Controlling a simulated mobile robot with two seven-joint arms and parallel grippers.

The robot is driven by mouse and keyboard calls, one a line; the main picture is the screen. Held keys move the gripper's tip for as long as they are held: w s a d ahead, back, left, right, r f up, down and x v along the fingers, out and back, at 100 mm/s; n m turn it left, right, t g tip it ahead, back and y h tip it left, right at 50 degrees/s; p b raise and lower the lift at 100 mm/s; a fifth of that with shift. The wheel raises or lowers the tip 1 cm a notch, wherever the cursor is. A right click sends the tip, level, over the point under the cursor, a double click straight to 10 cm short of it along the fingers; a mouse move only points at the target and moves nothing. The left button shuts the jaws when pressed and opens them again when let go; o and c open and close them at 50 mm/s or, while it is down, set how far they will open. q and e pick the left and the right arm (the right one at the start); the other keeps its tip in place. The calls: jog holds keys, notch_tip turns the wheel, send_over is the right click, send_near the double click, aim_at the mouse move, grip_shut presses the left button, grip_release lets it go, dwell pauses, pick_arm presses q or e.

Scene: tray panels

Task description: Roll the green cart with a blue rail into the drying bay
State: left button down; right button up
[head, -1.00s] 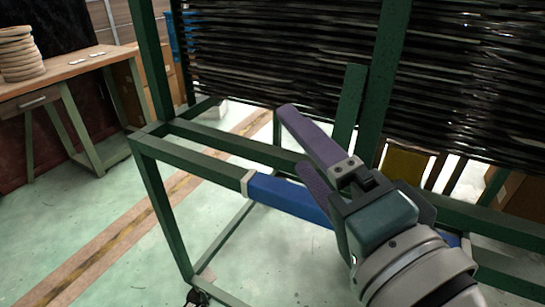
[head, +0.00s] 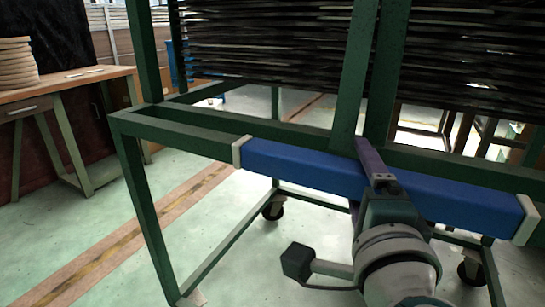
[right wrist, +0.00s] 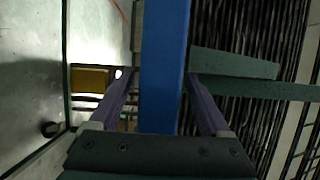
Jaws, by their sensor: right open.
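The green cart (head: 150,205) stands in front of me, a dark green frame with stacked dark panels (head: 270,50) on it and black casters below. Its blue rail (head: 300,165) runs across the near side between two pale end brackets. My right gripper (head: 362,180) is at the rail, one finger above it and the other mostly hidden below. In the right wrist view the blue rail (right wrist: 165,60) passes between the two open fingers, with gaps visible on both sides. My left gripper is not in view. I cannot make out which area is the drying bay.
A wooden workbench (head: 70,82) with green legs and a stack of pale rings (head: 15,62) stands at the left. A brown floor strip with a yellow-dark line (head: 130,235) runs diagonally past the cart. The pale green floor at the left front is clear.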

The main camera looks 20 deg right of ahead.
jog(key=shift+x, duration=1.25)
grip_shut()
